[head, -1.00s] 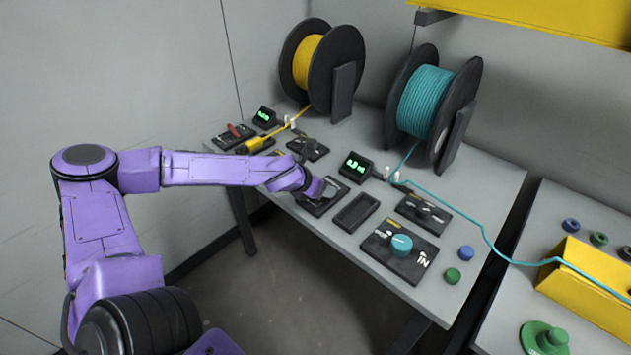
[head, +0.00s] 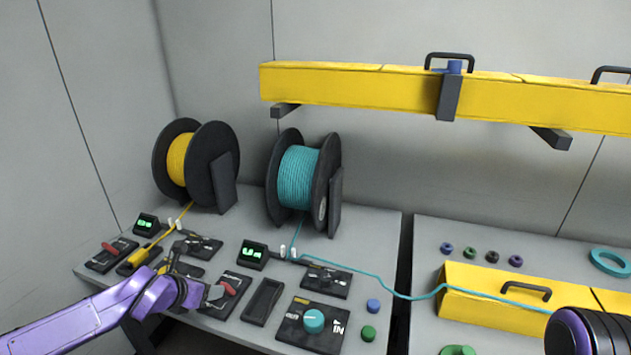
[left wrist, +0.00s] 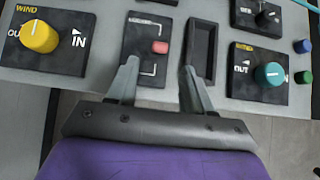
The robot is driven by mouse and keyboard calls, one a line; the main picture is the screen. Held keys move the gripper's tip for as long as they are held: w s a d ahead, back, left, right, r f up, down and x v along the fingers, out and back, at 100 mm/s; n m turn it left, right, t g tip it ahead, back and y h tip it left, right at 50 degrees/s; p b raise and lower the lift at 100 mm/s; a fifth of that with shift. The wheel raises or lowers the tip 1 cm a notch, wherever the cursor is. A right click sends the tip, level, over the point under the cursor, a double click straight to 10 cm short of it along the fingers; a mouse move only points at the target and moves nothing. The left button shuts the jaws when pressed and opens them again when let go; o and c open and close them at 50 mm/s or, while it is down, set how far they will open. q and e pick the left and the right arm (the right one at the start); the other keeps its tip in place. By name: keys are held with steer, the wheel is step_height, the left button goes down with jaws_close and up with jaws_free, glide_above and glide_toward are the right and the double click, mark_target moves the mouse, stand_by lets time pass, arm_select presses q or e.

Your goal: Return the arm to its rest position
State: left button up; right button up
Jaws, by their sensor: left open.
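My left arm (head: 85,318) comes in from the lower left in the head view. My left gripper (head: 197,275) is open over the front of the left bench, just left of a black panel with a red switch (head: 228,286). In the left wrist view the two grey fingers (left wrist: 158,85) are spread with nothing between their tips. The red switch shows there (left wrist: 160,47) beyond and between the fingertips, apparently apart from them. My right gripper is not in view; only a dark rounded part of mine shows at the lower right.
The bench (head: 375,240) carries a yellow cable reel (head: 180,160), a teal cable reel (head: 298,178) and a teal knob panel (head: 313,321). An empty black tray (head: 262,301) lies beside the red-switch panel. A yellow knob (left wrist: 39,37) shows left of my gripper. A yellow beam (head: 350,85) crosses the back wall.

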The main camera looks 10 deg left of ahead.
arm_select(q)
steer(key=s+d+f+m+g+y, duration=0.3)
steer(key=s+d+f+m, duration=0.4)
steer(key=s+f+m, duration=0.5)
steer(key=s+f+m+g, duration=0.1)
steer(key=s+f+m, duration=0.4)
steer(key=s+m, duration=0.3)
steer(key=s+f+m+g+y, duration=0.1)
steer(key=s+f+m, duration=0.4)
steer(key=s+m, duration=0.3)
steer(key=shift+s+d+f+g, duration=0.3)
steer(key=shift+g, duration=0.1)
